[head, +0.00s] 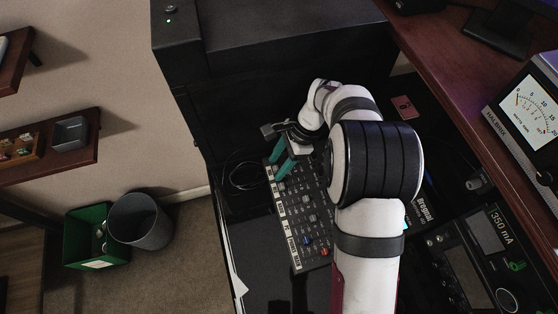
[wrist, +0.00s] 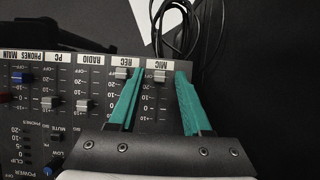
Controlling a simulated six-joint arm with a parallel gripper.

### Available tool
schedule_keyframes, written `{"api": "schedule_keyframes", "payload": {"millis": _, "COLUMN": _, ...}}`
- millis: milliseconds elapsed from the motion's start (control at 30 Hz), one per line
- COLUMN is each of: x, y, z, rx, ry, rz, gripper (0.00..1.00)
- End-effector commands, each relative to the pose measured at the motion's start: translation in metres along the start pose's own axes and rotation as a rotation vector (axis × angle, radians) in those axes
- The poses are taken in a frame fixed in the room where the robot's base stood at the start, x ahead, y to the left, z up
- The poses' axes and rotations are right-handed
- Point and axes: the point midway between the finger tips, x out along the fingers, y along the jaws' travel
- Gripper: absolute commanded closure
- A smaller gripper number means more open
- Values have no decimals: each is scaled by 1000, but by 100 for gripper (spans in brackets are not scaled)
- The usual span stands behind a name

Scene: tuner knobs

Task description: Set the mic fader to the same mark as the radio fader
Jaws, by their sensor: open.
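The mic fader (wrist: 157,76) is a light grey cap in the column labelled MIC. It stands near the label end of its slot, by the OFF end of the scale. My gripper (wrist: 159,72) has two teal fingers, open, one on each side of the mic fader, with gaps visible. The radio fader (wrist: 84,104) stands farther from its label, at about the 0 mark; its exact mark is hard to read. In the head view my gripper (head: 275,170) is over the end of the mixer panel (head: 317,232); the mic fader is not clear there.
The rec fader (wrist: 124,73) is close beside the left finger. The PC fader (wrist: 50,101) and a blue fader (wrist: 20,77) stand farther left. Black cables (wrist: 178,30) lie beyond the panel's label edge. A meter box (head: 532,103) stands at the right.

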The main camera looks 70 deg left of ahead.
Motion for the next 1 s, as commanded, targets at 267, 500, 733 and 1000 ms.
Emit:
{"api": "schedule_keyframes", "payload": {"millis": 267, "x": 0, "y": 0, "z": 0, "rx": 0, "ry": 0, "rz": 0, "gripper": 67}}
{"api": "schedule_keyframes", "payload": {"millis": 500, "x": 0, "y": 0, "z": 0, "rx": 0, "ry": 0, "rz": 0, "gripper": 100}}
{"api": "schedule_keyframes", "payload": {"millis": 733, "x": 0, "y": 0, "z": 0, "rx": -1, "ry": 0, "rz": 0, "gripper": 100}}
{"api": "schedule_keyframes", "payload": {"millis": 1000, "x": -1, "y": 0, "z": 0, "rx": -1, "ry": 0, "rz": 0, "gripper": 100}}
